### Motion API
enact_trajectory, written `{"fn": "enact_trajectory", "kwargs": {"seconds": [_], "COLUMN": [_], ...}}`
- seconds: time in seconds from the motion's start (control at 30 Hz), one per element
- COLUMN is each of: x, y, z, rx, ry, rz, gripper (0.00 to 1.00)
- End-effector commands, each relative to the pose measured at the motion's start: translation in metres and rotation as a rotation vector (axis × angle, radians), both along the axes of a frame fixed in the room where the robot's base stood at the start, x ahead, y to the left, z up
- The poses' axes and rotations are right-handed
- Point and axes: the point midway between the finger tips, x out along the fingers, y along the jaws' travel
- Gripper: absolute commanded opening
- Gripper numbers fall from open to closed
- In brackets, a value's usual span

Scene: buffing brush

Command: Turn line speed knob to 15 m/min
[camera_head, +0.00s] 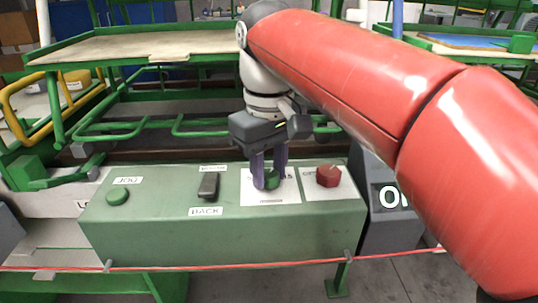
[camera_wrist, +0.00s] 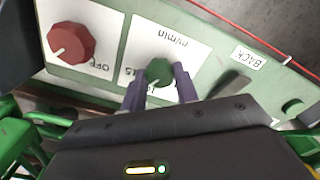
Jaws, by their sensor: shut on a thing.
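The line speed knob is a small green knob (camera_wrist: 159,71) on a white m/min scale plate, on the sloped top of a green control box (camera_head: 150,235). It also shows in the head view (camera_head: 272,179), partly covered by a finger. My gripper (camera_wrist: 161,82) has purple fingers, one on each side of the knob, shut on it from above. In the wrist view a "15" mark shows beside the left finger. The knob's pointer is not clear, so I cannot tell its setting.
A red knob (camera_head: 328,176) stands just right on its own plate. A black switch (camera_head: 208,186) marked BACK and a green JOG button (camera_head: 117,197) are to the left. A red cord (camera_head: 200,266) runs along the box's front. Green frames stand behind.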

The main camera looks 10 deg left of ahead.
Motion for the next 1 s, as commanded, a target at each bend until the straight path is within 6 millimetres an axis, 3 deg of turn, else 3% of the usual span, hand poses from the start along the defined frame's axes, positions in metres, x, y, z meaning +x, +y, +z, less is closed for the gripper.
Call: {"fn": "enact_trajectory", "kwargs": {"seconds": [0.5,1.0], "x": [0.0006,0.001], "y": [0.0,-0.0001], "z": [0.0026,0.0012], "rx": [0.003,0.003], "ry": [-0.003,-0.004], "rz": [-0.414,-0.549], "gripper": [0.07,0.07]}}
